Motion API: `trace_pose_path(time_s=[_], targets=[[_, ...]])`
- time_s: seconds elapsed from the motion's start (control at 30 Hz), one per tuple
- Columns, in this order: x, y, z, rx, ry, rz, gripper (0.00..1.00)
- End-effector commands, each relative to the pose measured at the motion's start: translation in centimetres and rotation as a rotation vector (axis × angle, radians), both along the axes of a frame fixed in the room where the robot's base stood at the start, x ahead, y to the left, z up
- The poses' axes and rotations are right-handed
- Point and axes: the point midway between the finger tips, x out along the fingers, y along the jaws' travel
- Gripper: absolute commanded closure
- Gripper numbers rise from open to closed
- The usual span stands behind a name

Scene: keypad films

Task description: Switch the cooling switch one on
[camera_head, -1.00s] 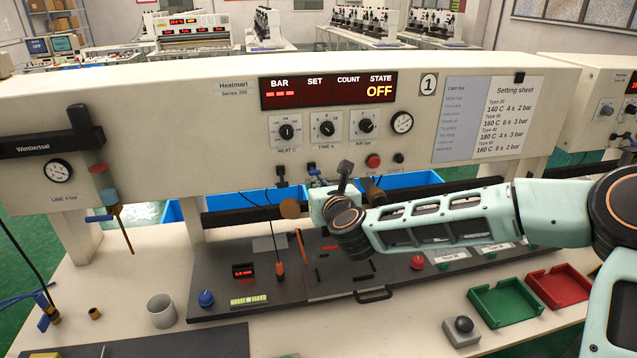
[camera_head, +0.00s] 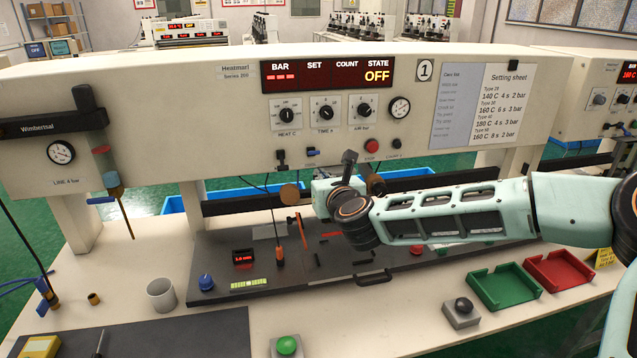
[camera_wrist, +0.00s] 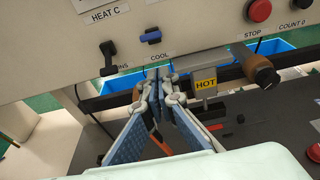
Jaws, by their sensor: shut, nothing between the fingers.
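The tips look apart from the blue lever. In the head view my wrist hides the fingers. A black-levered switch (camera_wrist: 108,57), its label partly covered, hangs left of the COOL switch.
A brown-and-black knob (camera_wrist: 265,77) and a yellow HOT sign (camera_wrist: 206,83) lie right of my fingers. A red STOP button (camera_head: 371,146) is on the panel. The display (camera_head: 327,76) reads OFF. A dark bed (camera_head: 220,260) lies below, with green (camera_head: 504,305) and red trays (camera_head: 588,285) beside it.

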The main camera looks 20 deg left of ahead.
Motion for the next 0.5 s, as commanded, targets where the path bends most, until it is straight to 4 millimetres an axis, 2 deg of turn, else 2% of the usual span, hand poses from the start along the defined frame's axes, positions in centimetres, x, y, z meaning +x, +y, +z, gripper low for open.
trace_pose_path(time_s=[0.03, 0.2, 0.5], targets=[[-0.6, -0.7, 0.8, -0.002, -0.001, -0.003, 1.0], [-2.8, -2.0, 2.8, -0.002, 0.001, -0.003, 1.0], [-4.5, -2.9, 4.5, 0.0, 0.003, -0.002, 1.0]])
